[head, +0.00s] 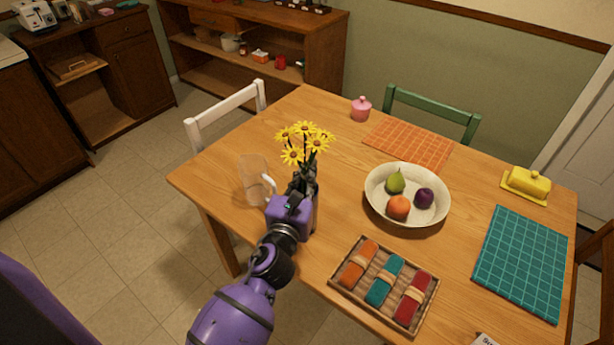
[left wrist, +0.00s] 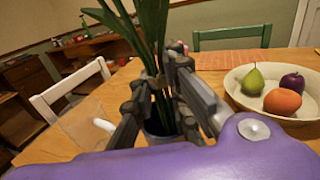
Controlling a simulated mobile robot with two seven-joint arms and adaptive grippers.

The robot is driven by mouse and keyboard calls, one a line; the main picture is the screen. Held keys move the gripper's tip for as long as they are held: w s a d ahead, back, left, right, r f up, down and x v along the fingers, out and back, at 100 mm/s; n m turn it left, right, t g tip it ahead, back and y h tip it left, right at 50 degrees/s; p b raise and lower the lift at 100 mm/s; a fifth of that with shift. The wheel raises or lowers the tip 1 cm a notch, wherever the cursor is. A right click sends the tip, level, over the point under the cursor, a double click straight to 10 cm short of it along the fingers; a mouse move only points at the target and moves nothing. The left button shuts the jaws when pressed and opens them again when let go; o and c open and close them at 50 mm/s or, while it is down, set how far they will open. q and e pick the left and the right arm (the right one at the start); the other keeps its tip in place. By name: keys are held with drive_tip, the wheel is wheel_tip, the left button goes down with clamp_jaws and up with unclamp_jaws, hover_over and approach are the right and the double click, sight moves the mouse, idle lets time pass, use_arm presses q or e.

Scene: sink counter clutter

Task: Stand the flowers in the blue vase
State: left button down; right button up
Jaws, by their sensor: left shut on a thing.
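The yellow flowers (head: 306,143) stand upright above the left part of the table. Their green stems (left wrist: 152,45) show in the left wrist view. My left gripper (head: 303,182) is shut on the stems; its dark fingers (left wrist: 160,95) close around them from both sides. Below the fingers a bluish rounded vessel (left wrist: 158,136), seemingly the vase, shows in part. The stems run down toward its mouth, but I cannot tell how deep they reach. In the head view the gripper hides most of the vase. My right gripper is not in view.
A clear pitcher (head: 252,182) stands close left of my gripper. A white fruit bowl (head: 435,213) is to the right, a tray with rolled napkins (head: 343,288) in front.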

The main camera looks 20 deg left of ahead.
use_arm(q)
drive_tip(key=shift+r, duration=0.1)
drive_tip(key=shift+f, duration=0.35)
drive_tip(key=c, duration=1.9)
unclamp_jaws()
drive_tip(key=shift+r, duration=0.1)
drive_tip(key=shift+o, duration=0.9)
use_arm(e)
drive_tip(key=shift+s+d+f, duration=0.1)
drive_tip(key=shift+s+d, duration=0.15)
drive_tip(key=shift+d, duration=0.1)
use_arm(q)
drive_tip(key=shift+r, duration=0.2)
drive_tip(key=s+b, duration=0.2)
drive_tip(key=s, duration=1)
drive_tip(key=shift+d, duration=0.25)
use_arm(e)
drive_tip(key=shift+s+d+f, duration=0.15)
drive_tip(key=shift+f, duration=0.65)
